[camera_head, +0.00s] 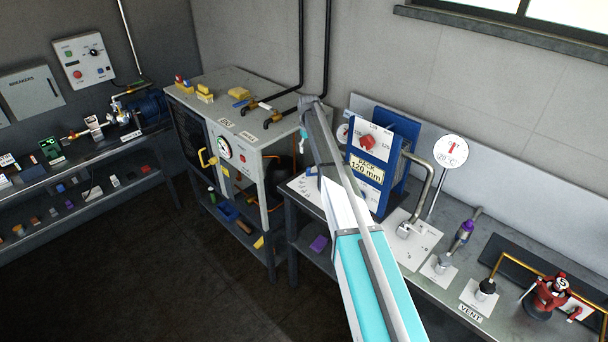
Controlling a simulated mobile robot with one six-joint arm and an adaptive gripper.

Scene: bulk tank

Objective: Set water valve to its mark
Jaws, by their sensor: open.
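No valve carries a readable water label, so I cannot tell for sure which one is the water valve. A small grey valve (404,229) with a bent pipe above it stands on a white plate (425,238) with small marks, right of my arm. Another marked white plate (301,186) lies left of my arm, partly hidden by it. A round dial (450,151) on a post reads about 28 °C. My arm crosses the middle of the view; its jaws do not show.
A blue plate pack (389,150) with a red knob (367,142) stands behind my arm. A purple-topped fitting (465,230), a black fitting (486,289) by the VENT label and a red device (547,295) line the bench. A grey cabinet (247,108) stands left. The floor (130,270) is clear.

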